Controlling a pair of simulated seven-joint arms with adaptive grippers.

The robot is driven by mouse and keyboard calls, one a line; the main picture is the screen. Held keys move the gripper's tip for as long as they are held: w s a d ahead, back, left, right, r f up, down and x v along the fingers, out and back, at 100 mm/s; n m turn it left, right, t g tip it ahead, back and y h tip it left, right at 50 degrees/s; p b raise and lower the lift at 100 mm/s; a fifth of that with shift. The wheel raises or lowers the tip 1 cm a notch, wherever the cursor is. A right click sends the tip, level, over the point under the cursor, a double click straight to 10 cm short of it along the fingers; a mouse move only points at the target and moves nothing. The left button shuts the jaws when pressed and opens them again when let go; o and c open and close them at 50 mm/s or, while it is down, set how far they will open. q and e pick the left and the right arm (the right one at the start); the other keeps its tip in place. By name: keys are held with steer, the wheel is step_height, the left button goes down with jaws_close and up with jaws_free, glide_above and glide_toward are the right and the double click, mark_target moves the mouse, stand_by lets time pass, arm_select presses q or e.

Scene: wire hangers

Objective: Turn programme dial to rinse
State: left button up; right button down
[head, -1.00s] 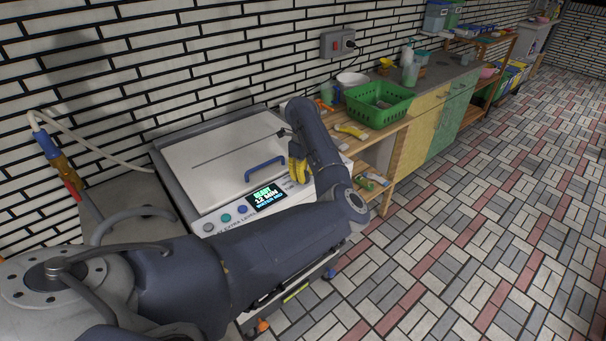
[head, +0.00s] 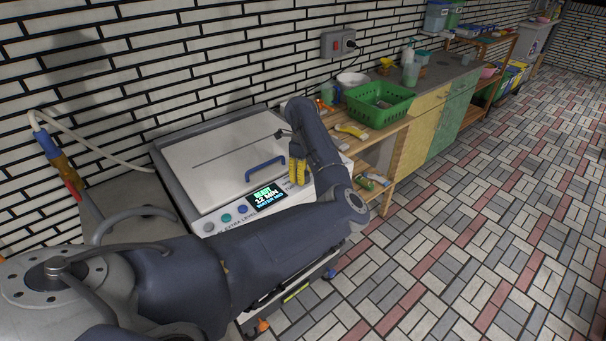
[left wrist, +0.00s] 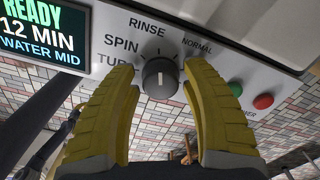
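The programme dial (left wrist: 160,77) is a dark round knob on the light control panel in the left wrist view. Tick marks and the labels RINSE, SPIN, NORMAL and a partly covered TUB label surround it. A short white pointer line shows on its face, roughly upright in the picture. My left gripper (head: 297,182), with yellow fingers, is over the panel. In the left wrist view the fingers (left wrist: 160,70) are open, one on each side of the dial, with gaps visible. In the head view the dial is hidden by my gripper and arm.
A lit display (head: 266,198) reads READY, 12 MIN, WATER MID. Green (left wrist: 235,88) and red (left wrist: 263,102) buttons lie right of the dial. The machine's lid (head: 215,160) has a blue handle (head: 265,167). A wooden bench with a green basket (head: 378,104) stands beyond.

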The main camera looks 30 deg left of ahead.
arm_select(q)
steer(key=shift+o, duration=1.1)
step_height(320, 180, up, 12)
